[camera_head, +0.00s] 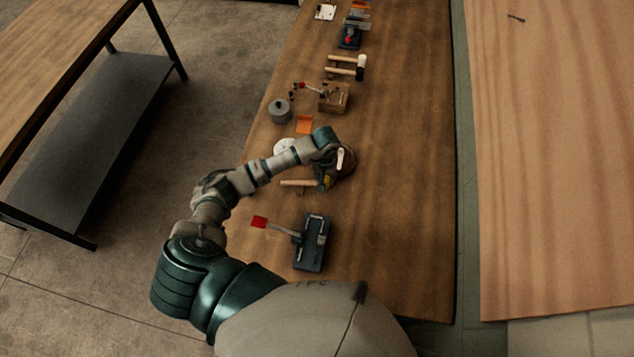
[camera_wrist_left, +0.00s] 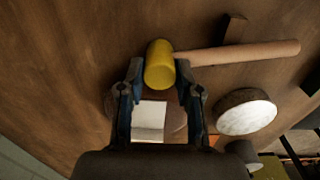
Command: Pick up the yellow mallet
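The yellow mallet has a yellow head (camera_wrist_left: 159,66) and a pale wooden handle (camera_wrist_left: 245,52). It lies on the wooden table. In the head view its handle (camera_head: 298,183) points left, and its head is mostly hidden by my gripper. My left gripper (camera_head: 334,172) is over the mallet's head. In the left wrist view its two fingers (camera_wrist_left: 161,82) are apart, with the yellow head between or just beyond the tips. I cannot tell whether they touch it. My right gripper is not in view.
A round brown object (camera_head: 348,160) with a white piece (camera_wrist_left: 149,117) sits beside the gripper. A white-topped disc (camera_wrist_left: 246,112) lies near the handle. A grey pot (camera_head: 279,111), wooden box (camera_head: 335,98) and other mallets (camera_head: 345,70) are farther along.

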